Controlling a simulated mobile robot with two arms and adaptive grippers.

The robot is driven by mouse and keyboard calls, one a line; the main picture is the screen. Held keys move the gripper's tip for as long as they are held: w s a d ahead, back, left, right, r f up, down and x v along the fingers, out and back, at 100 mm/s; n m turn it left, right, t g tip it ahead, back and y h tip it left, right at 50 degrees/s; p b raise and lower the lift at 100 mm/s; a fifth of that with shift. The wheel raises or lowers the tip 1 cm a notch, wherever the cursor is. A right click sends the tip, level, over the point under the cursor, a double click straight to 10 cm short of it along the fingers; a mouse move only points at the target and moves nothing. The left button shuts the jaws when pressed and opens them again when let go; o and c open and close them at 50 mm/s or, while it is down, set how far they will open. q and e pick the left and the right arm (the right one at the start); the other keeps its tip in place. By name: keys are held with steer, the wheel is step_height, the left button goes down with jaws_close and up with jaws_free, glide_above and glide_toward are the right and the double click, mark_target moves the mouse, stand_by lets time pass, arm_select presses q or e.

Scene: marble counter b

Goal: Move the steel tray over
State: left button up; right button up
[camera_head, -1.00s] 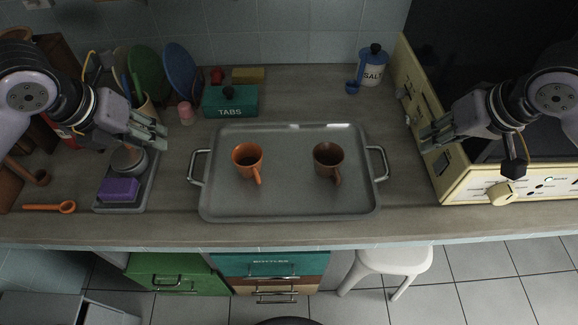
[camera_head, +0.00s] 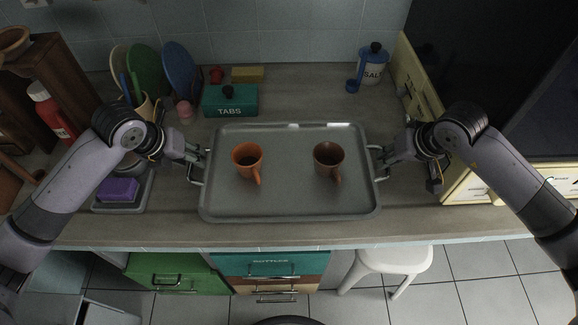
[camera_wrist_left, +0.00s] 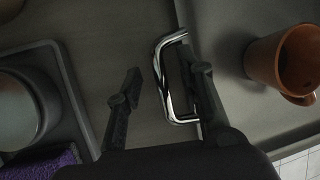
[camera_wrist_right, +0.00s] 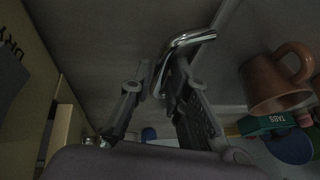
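The grey steel tray (camera_head: 288,190) lies flat on the counter with a metal handle at each short end. An orange mug (camera_head: 247,160) stands on its left half and a brown mug (camera_head: 328,158) on its right half. My left gripper (camera_head: 197,160) is at the left handle; in the left wrist view its fingers (camera_wrist_left: 160,90) are spread, with the chrome handle (camera_wrist_left: 163,75) between them. My right gripper (camera_head: 384,161) is at the right handle; in the right wrist view its fingers (camera_wrist_right: 160,85) are apart on either side of the handle (camera_wrist_right: 190,40).
A teal TABS box (camera_head: 230,101) stands behind the tray, and a salt jar (camera_head: 373,66) at the back right. A small tray with a purple sponge (camera_head: 118,189) lies left, near my left arm. A cream appliance (camera_head: 470,185) stands right. The counter's front edge is close to the tray.

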arm_select(q)
steer(key=shift+w+f, duration=0.1)
steer(key=shift+f, duration=0.2)
arm_select(e)
steer(key=shift+w+f, duration=0.1)
steer(key=shift+f, duration=0.15)
arm_select(q)
steer(key=shift+c, duration=0.2)
arm_select(e)
steer(key=shift+c, duration=0.2)
arm_select(q)
steer(key=c, duration=0.4)
arm_select(e)
jaws_close()
arm_select(q)
jaws_close()
steer(key=shift+w+r, duration=0.1)
steer(key=shift+r, duration=0.05)
arm_select(e)
steer(key=shift+r, duration=0.15)
